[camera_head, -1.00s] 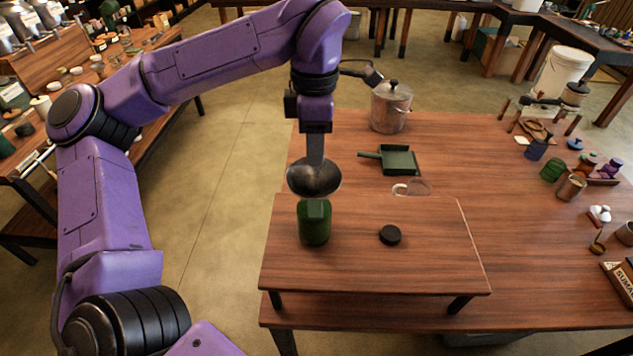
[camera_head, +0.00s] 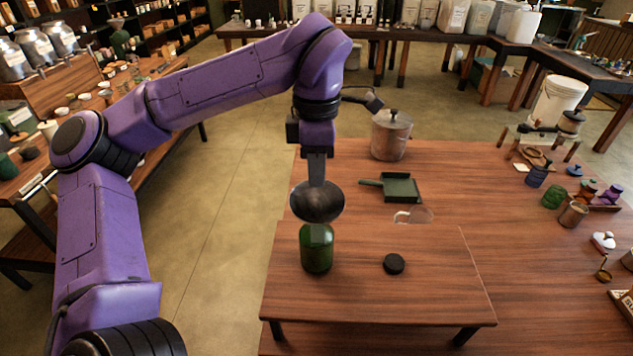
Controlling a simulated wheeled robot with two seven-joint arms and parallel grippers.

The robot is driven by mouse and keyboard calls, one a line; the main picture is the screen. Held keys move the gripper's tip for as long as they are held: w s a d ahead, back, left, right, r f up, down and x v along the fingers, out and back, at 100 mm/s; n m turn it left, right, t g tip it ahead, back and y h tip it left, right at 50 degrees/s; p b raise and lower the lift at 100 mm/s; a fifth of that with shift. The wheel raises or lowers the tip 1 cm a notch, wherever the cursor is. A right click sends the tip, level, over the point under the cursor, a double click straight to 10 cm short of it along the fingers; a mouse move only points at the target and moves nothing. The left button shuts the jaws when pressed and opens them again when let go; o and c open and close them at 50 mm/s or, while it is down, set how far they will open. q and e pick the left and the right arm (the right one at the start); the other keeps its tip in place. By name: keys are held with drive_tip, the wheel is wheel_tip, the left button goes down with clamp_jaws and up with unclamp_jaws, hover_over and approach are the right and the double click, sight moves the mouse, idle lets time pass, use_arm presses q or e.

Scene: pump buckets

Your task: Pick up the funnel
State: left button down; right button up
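The funnel (camera_head: 317,204) is a dark metal bowl in the middle of the head view, directly above the green glass bottle (camera_head: 316,252). Its spout and the bottle's neck are hidden, so I cannot tell whether it rests in the bottle or is clear of it. My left gripper (camera_head: 317,178) points straight down at the funnel's far rim and overlaps it. Its fingers show edge-on as one narrow strip, so their gap is hidden. The bottle stands upright at the left of a low wooden stand (camera_head: 430,285). My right gripper is out of view.
A black round lid (camera_head: 394,264) lies on the stand, right of the bottle. Behind are a green square pan (camera_head: 400,188), a clear glass piece (camera_head: 420,214) and a lidded metal pot (camera_head: 391,138). Jars and small items crowd the table's right side. The middle right is clear.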

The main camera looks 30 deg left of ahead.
use_arm(q)
drive_tip(key=s+d+r+b, duration=0.3)
drive_tip(key=s+d+r, duration=0.4)
drive_tip(key=s+r, duration=0.4)
drive_tip(key=shift+s+d+r, duration=0.2)
drive_tip(key=shift+s+r, duration=0.1)
drive_tip(key=shift+s, duration=0.25)
